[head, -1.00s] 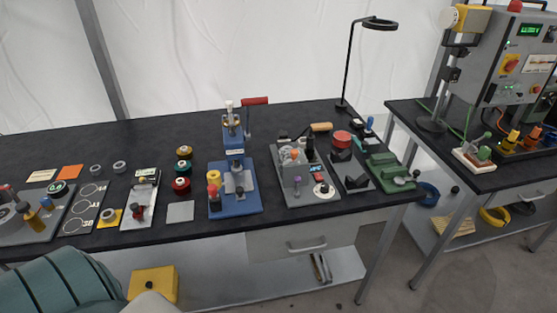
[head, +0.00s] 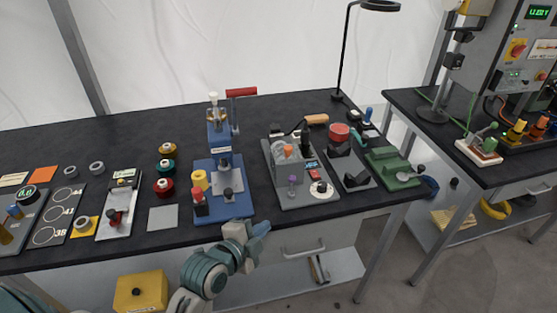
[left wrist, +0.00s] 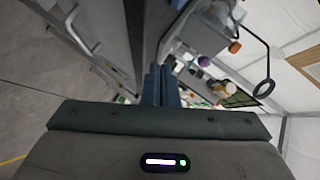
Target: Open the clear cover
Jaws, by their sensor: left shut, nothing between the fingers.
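My left gripper (head: 262,228) is shut and empty, in front of the bench's front edge, left of and nearer than the station. Its fingers (left wrist: 161,86) are together. My right gripper is not in view.
A blue press (head: 238,206) with a red handle (head: 241,92) stands left of the station. A green fixture (head: 389,168) and a black lamp (head: 344,60) are to the right. The dark bench top (head: 60,142) is clear at the back. A drawer handle (head: 303,249) is below.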

